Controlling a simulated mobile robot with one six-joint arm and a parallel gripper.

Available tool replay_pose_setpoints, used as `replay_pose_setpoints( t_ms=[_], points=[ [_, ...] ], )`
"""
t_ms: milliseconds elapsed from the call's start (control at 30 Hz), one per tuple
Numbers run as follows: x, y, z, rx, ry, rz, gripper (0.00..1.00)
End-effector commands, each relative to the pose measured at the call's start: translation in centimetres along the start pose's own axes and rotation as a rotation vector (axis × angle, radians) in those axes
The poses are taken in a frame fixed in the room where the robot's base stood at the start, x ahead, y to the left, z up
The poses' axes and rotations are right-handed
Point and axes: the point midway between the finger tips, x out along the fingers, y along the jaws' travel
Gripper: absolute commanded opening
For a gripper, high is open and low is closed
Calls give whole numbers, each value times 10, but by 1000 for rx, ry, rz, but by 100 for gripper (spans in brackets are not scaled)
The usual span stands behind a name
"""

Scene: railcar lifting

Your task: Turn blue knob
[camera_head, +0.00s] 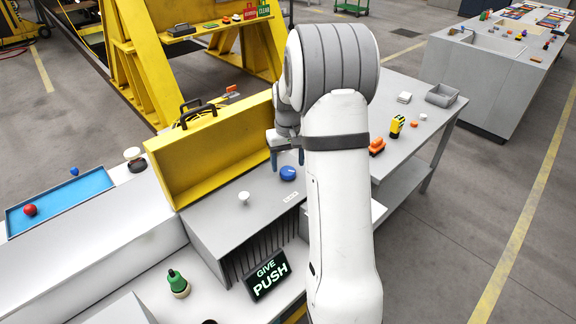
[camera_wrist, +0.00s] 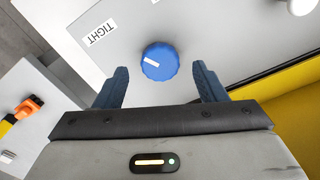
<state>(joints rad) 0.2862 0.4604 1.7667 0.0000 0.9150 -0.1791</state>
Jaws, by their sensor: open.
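The blue knob (camera_head: 288,173) sits on the grey top of a box-like panel, in front of the open yellow box. In the wrist view the round blue knob (camera_wrist: 160,62) has a ridged edge and a white pointer mark, and it lies ahead of the gap between my fingers. My gripper (camera_wrist: 160,85) is open and empty, its two dark blue fingers apart on either side, short of the knob. In the head view my gripper (camera_head: 287,158) is near the knob and partly hidden by my arm. A label "TIGHT" (camera_wrist: 101,33) is beside the knob.
A white knob (camera_head: 244,197) stands left of the blue knob. The yellow box wall (camera_head: 215,150) rises behind. A "GIVE PUSH" sign (camera_head: 268,274) and a green knob (camera_head: 178,284) are in front. An orange item (camera_head: 377,146) lies to the right.

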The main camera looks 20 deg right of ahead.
Motion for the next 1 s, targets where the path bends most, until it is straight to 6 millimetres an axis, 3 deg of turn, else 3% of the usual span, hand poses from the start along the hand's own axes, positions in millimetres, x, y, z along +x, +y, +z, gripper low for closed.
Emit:
replay_pose_setpoints(
  t_ms=[200, 533, 1000],
  points=[
    [23, 0, 0, 1, -1, 0, 65],
    [27, 0, 0, 1, 1, 0, 64],
    [27, 0, 0, 2, 1, 0, 25]
  ],
)
